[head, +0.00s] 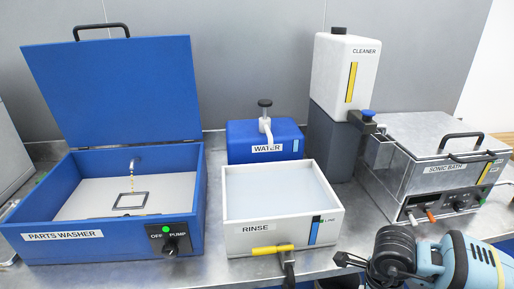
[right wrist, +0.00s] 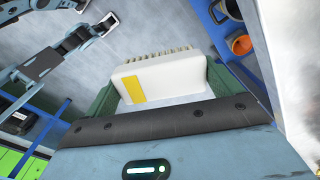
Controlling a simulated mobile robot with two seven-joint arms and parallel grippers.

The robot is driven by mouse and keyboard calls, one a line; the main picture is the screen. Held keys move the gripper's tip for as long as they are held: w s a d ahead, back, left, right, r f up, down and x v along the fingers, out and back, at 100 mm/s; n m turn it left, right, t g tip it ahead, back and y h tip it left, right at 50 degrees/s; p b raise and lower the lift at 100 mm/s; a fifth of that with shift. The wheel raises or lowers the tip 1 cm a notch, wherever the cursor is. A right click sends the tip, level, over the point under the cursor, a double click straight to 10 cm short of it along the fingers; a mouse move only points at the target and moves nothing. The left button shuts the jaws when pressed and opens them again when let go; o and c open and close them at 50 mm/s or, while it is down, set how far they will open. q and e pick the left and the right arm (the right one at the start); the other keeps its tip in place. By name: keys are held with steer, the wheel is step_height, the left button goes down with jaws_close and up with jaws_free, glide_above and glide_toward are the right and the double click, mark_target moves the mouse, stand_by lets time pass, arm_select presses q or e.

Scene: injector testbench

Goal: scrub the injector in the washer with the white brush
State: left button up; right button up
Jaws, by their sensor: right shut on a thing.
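The blue parts washer (head: 105,256) stands at the left with its lid raised. Its tap (head: 132,165) sits above a small dark square frame (head: 132,198) on the pale basin floor, with a thin yellowish line between them. I cannot make out the injector in the washer. In the right wrist view the white brush (right wrist: 165,78), with a yellow patch and pale bristles along its far edge, is between the green pads of my right gripper (right wrist: 166,85), which is shut on it. In the head view only part of my right arm shows at the lower right. My left gripper is not visible.
The rinse tray (head: 245,240) with a yellow-handled valve (head: 272,249) stands right of the washer. Behind are the blue water container (head: 240,142) and the cleaner dispenser (head: 345,75). The sonic bath (head: 415,185) is at the right, lid shut. The washer's green light (head: 166,229) is lit.

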steer(key=n, duration=0.2)
steer(key=a+f+n, duration=0.1)
steer(key=n, duration=0.1)
steer(key=s+n, duration=0.1)
steer(key=n, duration=0.1)
steer(key=shift+a+f, duration=0.25)
steer(key=n, duration=0.2)
steer(key=a+f+n, duration=0.1)
steer(key=n, duration=0.1)
steer(key=s+n, duration=0.1)
steer(key=n, duration=0.1)
steer(key=shift+a+f, duration=0.15)
steer(key=shift+f, duration=0.05)
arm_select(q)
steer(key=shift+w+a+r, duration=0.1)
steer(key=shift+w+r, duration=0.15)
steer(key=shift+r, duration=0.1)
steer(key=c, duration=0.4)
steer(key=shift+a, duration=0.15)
arm_select(e)
steer(key=n, duration=0.3)
steer(key=s+a+f+n, duration=0.1)
steer(key=n, duration=0.3)
steer(key=s+a+f+n, duration=0.1)
steer(key=n, duration=0.2)
steer(key=shift+a+f+n, duration=0.1)
steer(key=shift+a+n, duration=0.15)
steer(key=shift+n, duration=0.05)
